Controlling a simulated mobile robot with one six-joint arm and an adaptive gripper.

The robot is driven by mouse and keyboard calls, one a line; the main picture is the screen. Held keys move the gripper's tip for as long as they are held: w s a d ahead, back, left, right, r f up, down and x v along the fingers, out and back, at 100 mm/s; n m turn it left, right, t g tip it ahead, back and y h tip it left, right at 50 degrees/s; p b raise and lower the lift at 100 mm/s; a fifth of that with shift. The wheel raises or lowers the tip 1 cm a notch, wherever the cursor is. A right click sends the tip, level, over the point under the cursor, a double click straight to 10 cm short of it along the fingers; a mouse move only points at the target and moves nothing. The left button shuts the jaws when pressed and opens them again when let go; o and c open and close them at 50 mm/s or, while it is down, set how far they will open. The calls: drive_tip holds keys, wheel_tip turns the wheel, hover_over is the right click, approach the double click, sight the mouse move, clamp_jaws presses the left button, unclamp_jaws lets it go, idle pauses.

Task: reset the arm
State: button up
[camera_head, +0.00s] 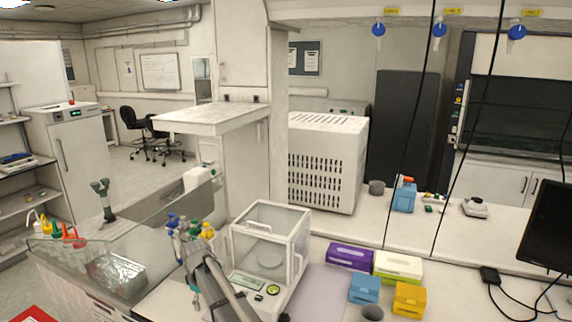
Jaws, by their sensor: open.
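I do not make out my gripper in the head view. A grey tubular part (216,283), which looks like a link of my arm, rises from the bottom edge and slants up to the left. Its upper end overlaps a cluster of coloured pipette-like tools (180,226) with blue, yellow and green ends. No gripper fingers show clearly there.
A glass-walled balance (270,236) stands close right of the grey part. Purple (349,256), white-green (398,266), blue (364,289) and yellow (408,300) boxes sit on the bench. A glass panel (150,222) is at left. Black cables hang at right.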

drive_tip(key=s+d+f+m+b, duration=0.1)
drive_tip(key=s+d+m, duration=0.1)
drive_tip(key=d, duration=0.6)
drive_tip(key=s+d+f+m+b, duration=0.2)
drive_tip(key=d+m, duration=0.1)
drive_tip(key=d, duration=0.6)
drive_tip(key=s+d+f+m+b, duration=0.2)
drive_tip(key=d, duration=0.7)
drive_tip(key=shift+s+d+f, duration=0.15)
drive_tip(key=shift+s+f, duration=0.1)
drive_tip(key=shift+s, duration=0.05)
drive_tip(key=s+d+f+m+b, duration=0.1)
drive_tip(key=s+d+m, duration=0.1)
drive_tip(key=d, duration=0.3)
drive_tip(key=s+d+f+m+b, duration=0.1)
drive_tip(key=s+d+m+b, duration=0.1)
drive_tip(key=s+d, duration=0.3)
drive_tip(key=s+d+f+m+b, duration=0.1)
drive_tip(key=s+d+f+m, duration=0.1)
drive_tip(key=d, duration=0.5)
drive_tip(key=shift+s+f+m+b, duration=0.1)
drive_tip(key=shift+s+m+b, duration=0.2)
drive_tip(key=shift+s+m, duration=0.55)
drive_tip(key=shift+s+n, duration=0.2)
drive_tip(key=shift+n, duration=0.05)
drive_tip(key=shift+a, duration=0.1)
